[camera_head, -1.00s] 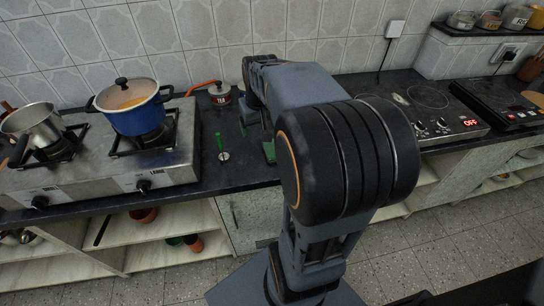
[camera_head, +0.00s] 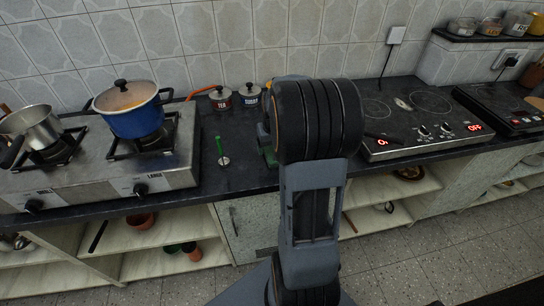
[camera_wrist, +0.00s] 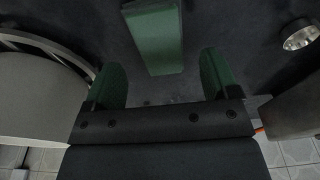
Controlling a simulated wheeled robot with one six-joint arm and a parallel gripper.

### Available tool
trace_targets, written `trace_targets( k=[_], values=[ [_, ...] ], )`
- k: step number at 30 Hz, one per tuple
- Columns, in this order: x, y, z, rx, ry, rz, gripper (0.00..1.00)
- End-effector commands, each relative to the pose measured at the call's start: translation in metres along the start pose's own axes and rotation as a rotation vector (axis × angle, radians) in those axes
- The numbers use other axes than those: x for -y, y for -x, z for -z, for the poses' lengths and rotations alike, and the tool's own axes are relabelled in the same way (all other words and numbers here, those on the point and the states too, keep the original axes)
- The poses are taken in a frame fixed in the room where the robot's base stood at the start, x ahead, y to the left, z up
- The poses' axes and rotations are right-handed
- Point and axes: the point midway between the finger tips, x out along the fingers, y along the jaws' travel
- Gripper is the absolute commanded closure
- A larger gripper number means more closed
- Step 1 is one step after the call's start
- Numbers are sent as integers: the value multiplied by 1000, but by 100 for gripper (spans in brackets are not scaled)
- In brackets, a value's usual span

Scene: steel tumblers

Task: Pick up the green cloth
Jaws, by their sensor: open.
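The green cloth (camera_wrist: 157,37) lies on the dark counter and looks like a folded, narrow block in the wrist view. In the head view my arm mostly hides the gripper.
A gas stove (camera_head: 150,172) with a blue pot (camera_head: 133,112) is farther left, an induction hob (camera_head: 415,125) right.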

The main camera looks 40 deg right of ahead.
Motion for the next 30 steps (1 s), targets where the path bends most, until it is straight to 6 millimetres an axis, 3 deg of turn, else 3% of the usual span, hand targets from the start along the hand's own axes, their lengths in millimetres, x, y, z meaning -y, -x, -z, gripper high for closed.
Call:
trace_targets(
  k=[7, 17, 30],
  values=[
    [0, -32, 0, 2, 0, 1, 19],
    [0, -37, 0, 0, 1, 0, 19],
    [0, -37, 0, 0, 0, 0, 59]
  ],
)
